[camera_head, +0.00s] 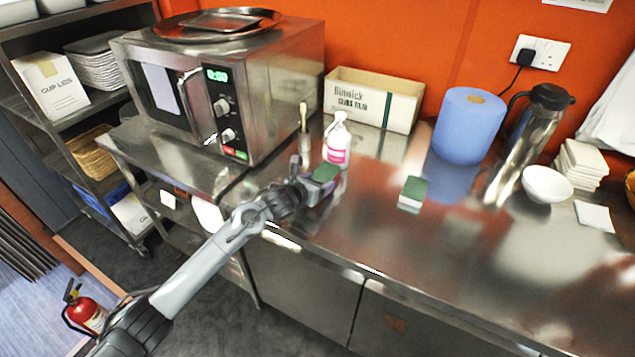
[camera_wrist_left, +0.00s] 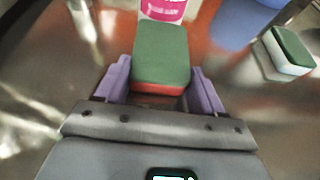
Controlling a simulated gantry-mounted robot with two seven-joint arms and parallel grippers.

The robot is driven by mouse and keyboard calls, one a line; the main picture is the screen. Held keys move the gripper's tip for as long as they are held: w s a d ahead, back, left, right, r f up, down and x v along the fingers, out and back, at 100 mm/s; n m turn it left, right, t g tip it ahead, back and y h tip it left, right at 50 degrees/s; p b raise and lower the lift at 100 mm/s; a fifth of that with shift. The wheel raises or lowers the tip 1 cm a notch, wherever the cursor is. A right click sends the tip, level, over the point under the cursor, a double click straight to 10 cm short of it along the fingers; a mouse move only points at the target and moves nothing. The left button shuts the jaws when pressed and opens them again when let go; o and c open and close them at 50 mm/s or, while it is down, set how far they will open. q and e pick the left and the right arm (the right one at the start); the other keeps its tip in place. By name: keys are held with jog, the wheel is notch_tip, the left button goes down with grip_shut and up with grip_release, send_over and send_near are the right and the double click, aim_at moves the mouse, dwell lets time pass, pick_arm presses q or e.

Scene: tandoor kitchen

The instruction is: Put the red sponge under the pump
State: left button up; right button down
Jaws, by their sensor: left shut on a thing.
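The red sponge (camera_head: 326,173) has a green top and a red lower layer. My left gripper (camera_head: 316,184) is shut on it, with purple fingers on both sides in the left wrist view (camera_wrist_left: 160,80). The pump bottle (camera_head: 338,143) is white with a pink label and stands upright on the steel counter, just behind the held sponge. Its pink label (camera_wrist_left: 163,9) shows beyond the sponge's far end in the left wrist view. I cannot tell whether sponge and bottle touch. My right gripper is not in view.
A second sponge (camera_head: 412,194), green over white, lies on the counter to the right. A brush-like item (camera_head: 303,118) stands left of the bottle, near the microwave (camera_head: 220,90). A cardboard box (camera_head: 372,99) and blue roll (camera_head: 467,124) stand behind. The counter's front middle is clear.

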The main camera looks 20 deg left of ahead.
pick_arm(q)
jog(key=o, duration=1)
jog(key=shift+f, duration=0.15)
jog(key=shift+r, duration=0.3)
jog(key=shift+s, duration=0.25)
jog(key=b+v, duration=0.1)
jog(key=v, duration=1)
jog(key=shift+s+a, duration=0.1)
jog(key=shift+s, duration=0.15)
jog(key=shift+r, duration=0.1)
